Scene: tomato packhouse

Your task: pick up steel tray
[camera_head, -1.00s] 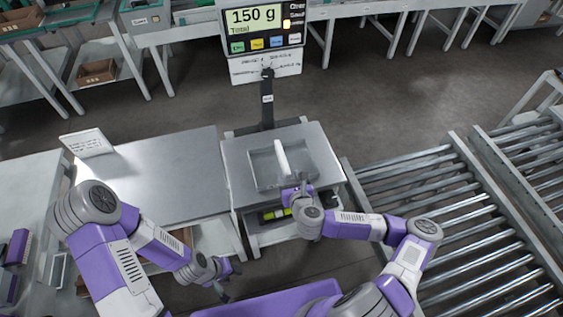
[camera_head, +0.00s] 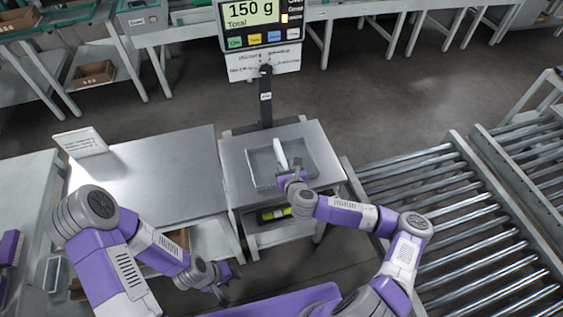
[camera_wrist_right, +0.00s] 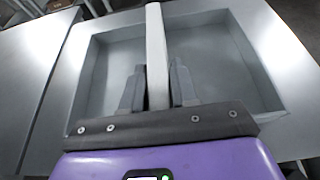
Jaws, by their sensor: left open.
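The steel tray (camera_head: 300,181) is a shallow grey square pan on the scale's steel platform. A white bar (camera_head: 280,152) runs across its middle. In the right wrist view the tray (camera_wrist_right: 88,85) fills most of the picture, with the white bar (camera_wrist_right: 156,50) upright in it. My right gripper (camera_head: 286,178) is at the tray's near side. In the wrist view its dark fingers (camera_wrist_right: 157,88) stand either side of the bar, close to it; whether they press on it I cannot tell. My left gripper (camera_head: 230,284) is open and empty, low in front of the left table.
The scale display (camera_head: 262,20) reads 150 g on a post behind the tray. A bare steel table (camera_head: 150,180) with a small white sign (camera_head: 80,142) is at left. A roller conveyor (camera_head: 440,210) is at right. A yellow-green item (camera_head: 273,213) lies below the platform.

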